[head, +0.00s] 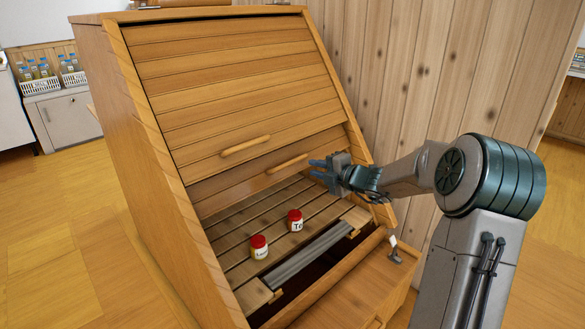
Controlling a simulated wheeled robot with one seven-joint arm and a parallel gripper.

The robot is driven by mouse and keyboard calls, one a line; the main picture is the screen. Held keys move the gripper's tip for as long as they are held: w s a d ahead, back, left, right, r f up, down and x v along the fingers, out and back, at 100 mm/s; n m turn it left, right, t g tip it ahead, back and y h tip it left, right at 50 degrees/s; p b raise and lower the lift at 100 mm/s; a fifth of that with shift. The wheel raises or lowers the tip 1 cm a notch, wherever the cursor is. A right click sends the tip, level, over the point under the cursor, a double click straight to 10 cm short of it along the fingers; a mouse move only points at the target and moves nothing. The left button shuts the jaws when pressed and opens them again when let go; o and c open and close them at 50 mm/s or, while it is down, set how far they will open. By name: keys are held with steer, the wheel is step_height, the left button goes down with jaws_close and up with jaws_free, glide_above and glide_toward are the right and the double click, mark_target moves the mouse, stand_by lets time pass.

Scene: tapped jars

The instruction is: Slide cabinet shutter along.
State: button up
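The wooden cabinet (150,170) has a sloping front with a slatted shutter (225,75). The shutter covers the upper part of the front, and the lower part stands open. A bar handle (245,145) sits near the shutter's lower edge. A second bar handle (287,163) sits lower right on a darker wooden strip (235,183). My gripper (314,169) is just right of this second handle, its bluish fingers pointing left and looking slightly apart. Nothing shows between them. Whether a fingertip touches the handle or strip cannot be told.
Two red-lidded jars, one left (259,247) and one right (295,221), stand on the slatted shelf inside the opening. A grey ridged strip (310,257) lies in front of them. A plank wall (400,70) is close behind. Open floor (60,250) lies left.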

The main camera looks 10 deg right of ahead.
mark_target(294, 163)
steer(key=b+x, duration=0.2)
steer(key=x, duration=0.9)
steer(key=shift+b, duration=0.35)
jaws_close()
steer(key=shift+d+f, duration=0.1)
steer(key=shift+f, duration=0.05)
